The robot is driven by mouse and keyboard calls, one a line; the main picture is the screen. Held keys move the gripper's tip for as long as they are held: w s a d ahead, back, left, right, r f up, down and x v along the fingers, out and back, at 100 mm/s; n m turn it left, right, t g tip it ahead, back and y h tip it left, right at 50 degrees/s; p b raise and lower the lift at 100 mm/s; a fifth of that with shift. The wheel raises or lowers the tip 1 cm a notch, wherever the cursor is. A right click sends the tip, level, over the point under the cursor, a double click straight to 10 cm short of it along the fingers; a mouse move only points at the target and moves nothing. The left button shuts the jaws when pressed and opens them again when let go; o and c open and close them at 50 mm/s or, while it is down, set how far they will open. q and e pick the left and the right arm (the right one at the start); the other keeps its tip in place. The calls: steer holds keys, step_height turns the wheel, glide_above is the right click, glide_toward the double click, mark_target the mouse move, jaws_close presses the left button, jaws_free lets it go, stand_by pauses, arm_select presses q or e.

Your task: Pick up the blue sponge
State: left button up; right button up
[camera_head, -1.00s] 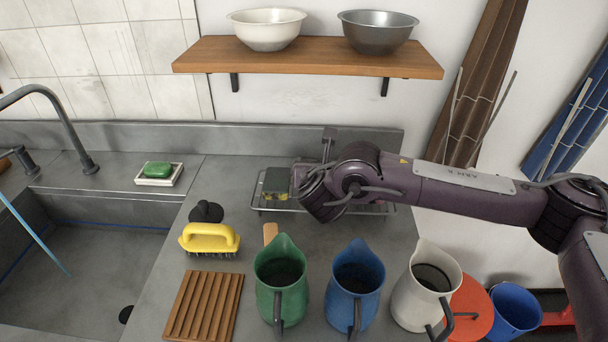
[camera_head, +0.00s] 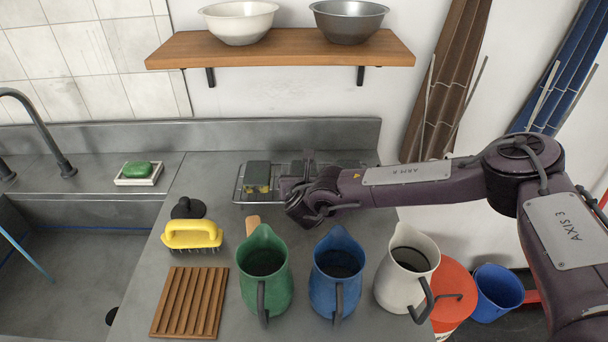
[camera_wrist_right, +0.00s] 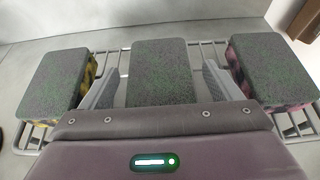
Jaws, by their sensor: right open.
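Three sponges with dark grey-green tops lie in a row on a wire rack (camera_head: 240,187). In the right wrist view the left sponge (camera_wrist_right: 52,78) has yellow sides and the right one (camera_wrist_right: 272,68) pinkish-purple sides. The middle sponge (camera_wrist_right: 160,72) shows only its top, so I cannot see blue on it. My right gripper (camera_wrist_right: 161,88) is open, one finger on each side of the middle sponge; I cannot tell whether they touch it. In the head view the yellow-sided sponge (camera_head: 257,177) shows left of my right gripper (camera_head: 296,183), which hides the others. My left gripper is out of view.
Green (camera_head: 264,280), blue (camera_head: 336,275) and white (camera_head: 408,268) pitchers stand in front of the rack. A yellow-handled brush (camera_head: 192,236) and slatted wooden board (camera_head: 190,302) lie to the left. A shelf (camera_head: 280,50) with two bowls hangs above the counter.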

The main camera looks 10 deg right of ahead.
steer(key=shift+x, duration=1.05)
steer(key=c, duration=1.1)
steer(key=shift+o, duration=0.2)
